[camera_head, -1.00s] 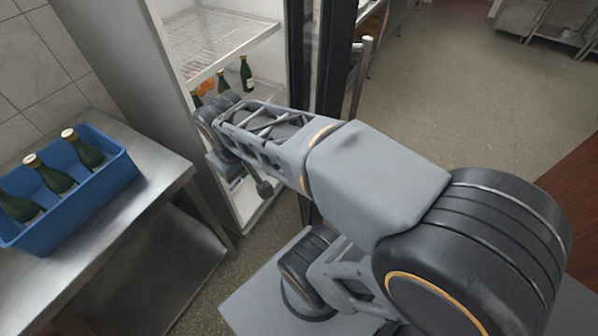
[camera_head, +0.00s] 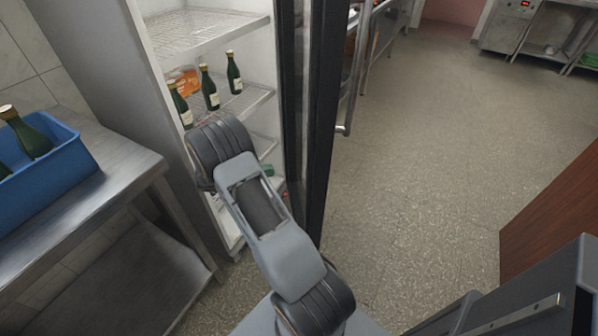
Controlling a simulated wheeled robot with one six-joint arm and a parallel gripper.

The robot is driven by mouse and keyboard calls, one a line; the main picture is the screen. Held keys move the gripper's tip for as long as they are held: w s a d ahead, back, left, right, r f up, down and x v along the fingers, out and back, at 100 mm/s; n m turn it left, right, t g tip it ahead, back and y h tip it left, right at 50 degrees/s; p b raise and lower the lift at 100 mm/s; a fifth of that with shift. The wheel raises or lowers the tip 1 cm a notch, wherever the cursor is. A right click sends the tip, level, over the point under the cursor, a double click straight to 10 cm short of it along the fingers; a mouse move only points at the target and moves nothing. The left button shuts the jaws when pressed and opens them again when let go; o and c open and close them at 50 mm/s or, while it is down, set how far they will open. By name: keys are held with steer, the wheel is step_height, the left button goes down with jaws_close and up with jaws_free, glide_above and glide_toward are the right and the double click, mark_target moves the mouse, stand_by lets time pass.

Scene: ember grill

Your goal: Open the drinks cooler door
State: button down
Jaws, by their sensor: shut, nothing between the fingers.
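The drinks cooler (camera_head: 160,85) is a tall cabinet at the upper left, with white walls inside. Its dark-framed door (camera_head: 325,130) stands open, swung out towards me and seen nearly edge-on. The shelves inside are plainly visible. A vertical metal bar (camera_head: 345,128), which looks like the door handle, is on the door's outer right side. My arm reaches up from the bottom middle, its dark joint in front of the cooler's opening, left of the door. My gripper's fingers do not show; I cannot tell whether any part of me touches the door.
Green bottles (camera_head: 209,88) and an orange pack (camera_head: 184,80) stand on a wire shelf (camera_head: 245,104). A steel table (camera_head: 120,170) with a blue crate (camera_head: 60,180) of bottles is at the left.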

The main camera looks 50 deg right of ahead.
mark_target(311, 165)
steer(key=x, duration=1.3)
steer(key=shift+s+d, duration=0.15)
steer(key=shift+d, duration=0.25)
